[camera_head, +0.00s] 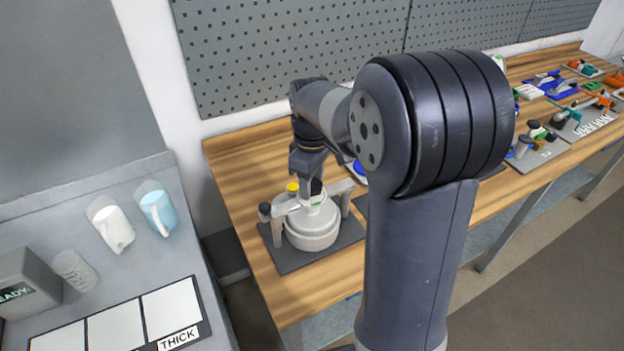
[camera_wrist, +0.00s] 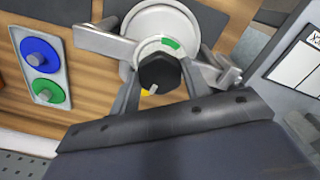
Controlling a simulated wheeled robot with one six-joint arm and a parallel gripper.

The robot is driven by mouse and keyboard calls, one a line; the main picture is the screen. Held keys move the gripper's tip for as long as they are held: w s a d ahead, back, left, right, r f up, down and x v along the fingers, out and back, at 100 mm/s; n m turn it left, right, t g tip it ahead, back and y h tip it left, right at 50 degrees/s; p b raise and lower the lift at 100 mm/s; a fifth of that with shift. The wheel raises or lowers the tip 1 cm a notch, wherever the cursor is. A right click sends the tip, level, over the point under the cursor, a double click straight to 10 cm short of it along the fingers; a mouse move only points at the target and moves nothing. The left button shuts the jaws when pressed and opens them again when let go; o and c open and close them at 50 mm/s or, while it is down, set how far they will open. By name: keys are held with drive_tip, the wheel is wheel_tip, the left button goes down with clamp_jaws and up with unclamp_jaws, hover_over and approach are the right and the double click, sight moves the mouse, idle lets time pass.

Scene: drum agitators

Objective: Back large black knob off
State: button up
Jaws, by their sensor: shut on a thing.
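The large black knob (camera_wrist: 160,73) sits on top of a white drum agitator, with a small light mark on its face and a green mark on the ring beside it. My gripper (camera_wrist: 157,80) has a finger on each side of the knob and is shut on it. In the head view the black knob (camera_head: 316,187) shows just below my gripper (camera_head: 308,172), partly hidden by it. The white drum (camera_head: 312,222) stands upright on a dark mat (camera_head: 290,258). A yellow part (camera_head: 292,187) shows beside the knob.
A grey bracket arm (camera_wrist: 105,42) spans beside the knob. A plate with a blue button (camera_wrist: 40,54) and a green button (camera_wrist: 48,92) lies nearby. A pegboard (camera_head: 285,55) rises behind the wooden bench.

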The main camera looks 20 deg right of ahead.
sight(312, 184)
drive_tip(key=o, duration=1)
drive_tip(key=shift+f, duration=0.1)
wheel_tip(312, 184, up, 11)
drive_tip(key=shift+b, duration=0.45)
drive_tip(key=shift+f, duration=0.1)
